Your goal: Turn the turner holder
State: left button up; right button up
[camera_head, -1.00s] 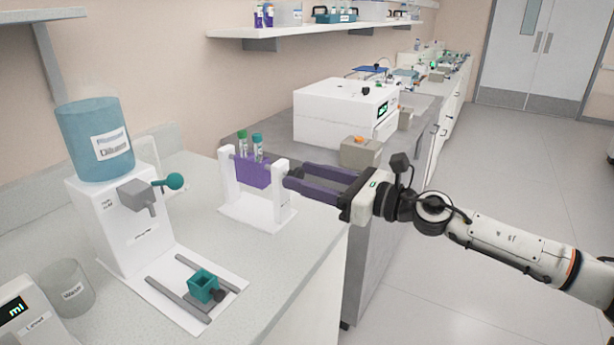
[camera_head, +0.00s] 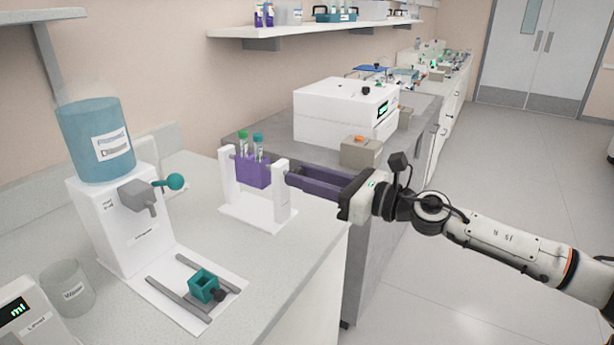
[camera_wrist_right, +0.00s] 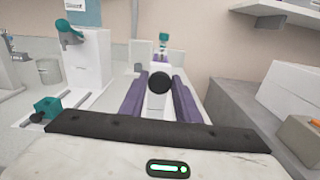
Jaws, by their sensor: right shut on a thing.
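The turner holder is a purple block (camera_head: 253,172) hung between two white posts (camera_head: 282,190) on a white base. It carries two clear tubes (camera_head: 258,150) with green and teal caps, which stand about upright. A dark round knob (camera_wrist_right: 159,83) is at the right end of its axle. My right gripper (camera_head: 298,178) comes in from the right with long purple fingers. It is shut on the knob, with one finger on each side of it in the right wrist view. In that view the posts partly hide the holder. My left gripper is not in view.
A white dispenser (camera_head: 125,225) with a blue bottle (camera_head: 95,140) stands to the left, with a small teal cup (camera_head: 204,286) on its rails. A clear beaker (camera_head: 68,288) is at the front left. A white machine (camera_head: 340,112) and a grey box (camera_head: 361,152) sit behind my gripper.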

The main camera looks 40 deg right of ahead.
jog(key=shift+m, duration=0.4)
jog(key=shift+r+m+p, duration=0.1)
jog(key=shift+m+p, duration=0.8)
jog(key=shift+p, duration=0.05)
jog(key=shift+d+f+m+p, duration=0.15)
jog(key=shift+m+p, duration=0.65)
jog(key=shift+m, duration=3.6)
jog(key=shift+a+f+m+p, duration=0.15)
jog(key=shift+m+p, duration=0.6)
jog(key=shift+m, duration=3.65)
jog(key=shift+d+f+m+p, duration=0.15)
jog(key=shift+m+p, duration=0.65)
jog(key=shift+m, duration=4.1)
jog(key=o, duration=1)
